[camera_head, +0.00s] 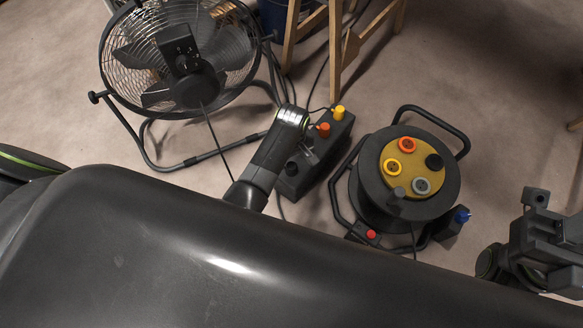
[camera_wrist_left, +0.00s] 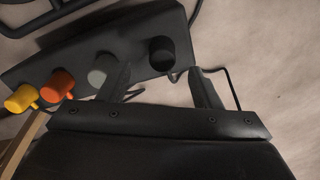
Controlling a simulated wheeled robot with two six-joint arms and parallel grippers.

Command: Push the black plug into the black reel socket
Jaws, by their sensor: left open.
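The black plug (camera_wrist_left: 161,53) stands on a dark box (camera_wrist_left: 215,20) in the left wrist view. In the head view the black plug (camera_head: 291,168) is at the box's near end. My left gripper (camera_wrist_left: 160,74) is open and empty; the plug shows just beyond the gap between its fingertips. I cannot tell whether they touch it. In the head view my left gripper (camera_head: 310,148) is over the box, largely hidden by its own wrist. The black reel socket (camera_head: 434,161) is at the right of the reel's yellow face (camera_head: 408,168). My right arm's end (camera_head: 545,240) is at the right edge, fingers unclear.
Grey (camera_wrist_left: 97,76), orange (camera_wrist_left: 58,85) and yellow (camera_wrist_left: 22,98) plugs stand in line on the box. The reel (camera_head: 372,200) has a tubular frame and other coloured sockets. A fan (camera_head: 180,55) stands left and wooden legs (camera_head: 335,50) behind. Bare floor lies right of the reel.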

